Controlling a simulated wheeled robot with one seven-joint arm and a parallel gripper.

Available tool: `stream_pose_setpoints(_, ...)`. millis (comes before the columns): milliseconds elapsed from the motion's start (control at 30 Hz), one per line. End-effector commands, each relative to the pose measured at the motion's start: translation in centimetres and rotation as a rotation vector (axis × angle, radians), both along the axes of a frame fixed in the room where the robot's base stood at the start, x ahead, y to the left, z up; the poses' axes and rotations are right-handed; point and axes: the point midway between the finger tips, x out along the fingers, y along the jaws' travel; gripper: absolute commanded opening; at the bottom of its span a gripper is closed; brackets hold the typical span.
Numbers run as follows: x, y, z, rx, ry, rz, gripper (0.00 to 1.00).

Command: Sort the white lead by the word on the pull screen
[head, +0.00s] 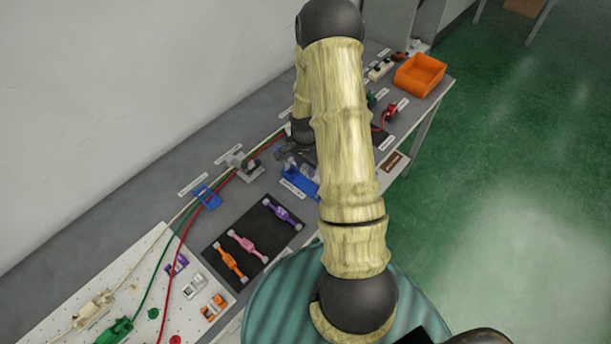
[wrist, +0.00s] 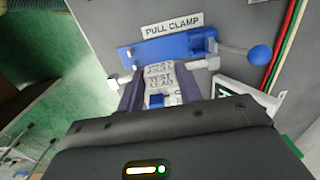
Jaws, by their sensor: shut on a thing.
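In the wrist view, my gripper (wrist: 160,92) has its two dark fingers on either side of a pale grey-white block (wrist: 158,75) printed "TEST LEAD", and is shut on it. I take this to be an end of the white lead. The block is at the blue pull clamp (wrist: 175,47), beside its blue ball handle (wrist: 259,55); I cannot tell whether it is clamped.
An orange bin (head: 420,75) stands at the bench's far end, near a red connector (head: 391,111). A black mat (head: 222,249) holds purple, pink and orange pieces. White, green and red cables run past a blue guide (head: 206,196) to a white pegboard (head: 150,258).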

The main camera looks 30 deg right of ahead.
Motion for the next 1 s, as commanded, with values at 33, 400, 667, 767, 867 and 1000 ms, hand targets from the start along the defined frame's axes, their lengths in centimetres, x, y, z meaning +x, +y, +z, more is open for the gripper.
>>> stream_pose_setpoints(33, 0.0, 0.0, 0.7, -0.001, -0.004, 0.0, 0.1)
stream_pose_setpoints(400, 0.0, 0.0, 3.0, 0.0, 0.0, 0.001, 0.1)
stream_pose_setpoints(667, 0.0, 0.0, 3.0, 0.0, 0.0, 0.0, 0.1)
stream_pose_setpoints(767, 0.0, 0.0, 2.9, 0.0, 0.0, 0.001, 0.1)
stream_pose_setpoints(867, 0.0, 0.0, 2.9, 0.0, 0.0, 0.001, 0.1)
stream_pose_setpoints(1000, 0.1, 0.2, 2.8, 0.0, 0.001, 0.019, 0.1)
